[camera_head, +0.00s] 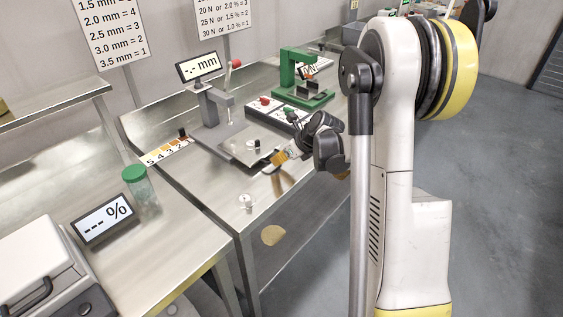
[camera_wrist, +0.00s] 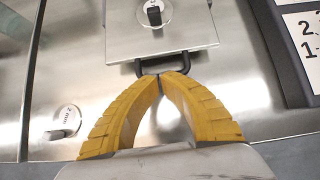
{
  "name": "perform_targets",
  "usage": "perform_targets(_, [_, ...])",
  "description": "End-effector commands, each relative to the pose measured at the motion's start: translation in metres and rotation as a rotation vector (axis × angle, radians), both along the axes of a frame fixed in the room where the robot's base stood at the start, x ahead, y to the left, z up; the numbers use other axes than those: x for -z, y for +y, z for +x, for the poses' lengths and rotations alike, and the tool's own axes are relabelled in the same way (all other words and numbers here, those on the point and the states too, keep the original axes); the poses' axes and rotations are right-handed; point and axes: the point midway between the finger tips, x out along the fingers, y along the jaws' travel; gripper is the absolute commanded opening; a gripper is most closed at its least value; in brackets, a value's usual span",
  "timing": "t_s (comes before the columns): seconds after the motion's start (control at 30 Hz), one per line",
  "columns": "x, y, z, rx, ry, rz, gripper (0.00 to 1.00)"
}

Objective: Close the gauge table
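The gauge table is a flat square metal plate (camera_head: 235,149) below the gauge with the "-- mm" display (camera_head: 199,68). The plate also fills the top middle of the wrist view (camera_wrist: 190,35), with a small chip-like piece with a dark knob (camera_wrist: 154,13) on it. A dark U-shaped handle (camera_wrist: 184,66) sticks out from its near edge. My gripper (camera_wrist: 159,76) has its yellow fingers brought together, tips at the middle of the handle. I cannot tell whether the bar is between the tips. In the head view my gripper (camera_head: 278,178) is at the plate's front right.
A similar small piece (camera_head: 246,202) lies on the bench left of my gripper, also in the wrist view (camera_wrist: 66,119). A numbered strip (camera_head: 168,152) lies behind left. A green press (camera_head: 300,80) and button box (camera_head: 270,103) stand behind. A green-lidded jar (camera_head: 140,188) stands left.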

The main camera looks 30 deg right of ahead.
Motion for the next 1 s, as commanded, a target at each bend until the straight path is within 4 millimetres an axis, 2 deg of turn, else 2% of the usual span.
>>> perform_targets(0.2, [0.000,0.022,0.056,-0.006,0.000,-0.001,0.00])
perform_targets(0.3, [0.000,0.029,0.076,-0.004,-0.001,0.000,0.00])
perform_targets(0.4, [0.000,0.032,0.087,-0.002,-0.001,0.000,0.00])
perform_targets(0.8, [0.000,0.033,0.091,-0.001,-0.001,0.000,0.00])
perform_targets(1.0, [-0.004,0.026,0.083,-0.001,-0.002,0.001,0.00])
